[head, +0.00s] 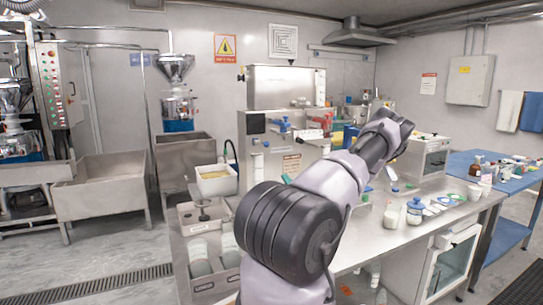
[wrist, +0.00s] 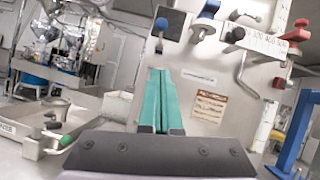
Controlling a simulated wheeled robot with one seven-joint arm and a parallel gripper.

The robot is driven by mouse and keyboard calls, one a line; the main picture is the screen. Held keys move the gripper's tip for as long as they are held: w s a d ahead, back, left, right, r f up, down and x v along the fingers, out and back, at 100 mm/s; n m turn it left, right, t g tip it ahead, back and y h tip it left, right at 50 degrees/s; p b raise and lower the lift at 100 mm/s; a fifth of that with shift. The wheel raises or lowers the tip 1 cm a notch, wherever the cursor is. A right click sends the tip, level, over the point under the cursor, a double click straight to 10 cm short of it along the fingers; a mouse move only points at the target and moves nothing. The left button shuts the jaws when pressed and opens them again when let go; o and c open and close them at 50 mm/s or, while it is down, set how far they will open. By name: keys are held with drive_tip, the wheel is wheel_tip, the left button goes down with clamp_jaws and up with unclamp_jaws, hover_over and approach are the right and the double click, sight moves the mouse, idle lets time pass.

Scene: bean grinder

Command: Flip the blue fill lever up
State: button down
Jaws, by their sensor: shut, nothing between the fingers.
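My gripper (wrist: 160,72) shows in the wrist view as two green fingers pressed together, pointing up toward the steel front of a machine. In the head view my arm hides it. A blue-handled lever (wrist: 206,15) sits on the machine face, above and right of the fingertips. Neither appears touched. I cannot tell which is the fill lever, as the labels are unreadable. In the head view, a blue handle (head: 281,125) shows on the steel machine (head: 284,88).
Red handles (wrist: 298,31) and a metal lever (wrist: 246,75) are right of the fingers. A steel tray with a green-tipped handle (wrist: 65,140) is lower left. In the head view, the steel counter (head: 372,240) holds jars (head: 414,211), and a white tub (head: 216,181) stands left.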

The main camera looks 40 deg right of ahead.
drive_tip(key=s+r+x, duration=0.1)
drive_tip(key=r+x, duration=0.1)
drive_tip(key=x, duration=1.1)
drive_tip(key=shift+s+a+r, duration=0.15)
drive_tip(key=shift+a, duration=0.15)
drive_tip(key=shift+w+d+r+m+g+y, duration=0.15)
drive_tip(key=shift+w+d+r+m+g, duration=0.25)
drive_tip(key=shift+w+r+g, duration=1.85)
drive_tip(key=shift+w+d+r+m+g+y, duration=0.15)
drive_tip(key=shift+w+d+r+g, duration=0.35)
drive_tip(key=shift+w+r+g, duration=1.75)
drive_tip(key=shift+w+d+r+m+g+y, duration=0.1)
drive_tip(key=shift+w+d+r+m+g, duration=0.6)
drive_tip(key=shift+r, duration=2.75)
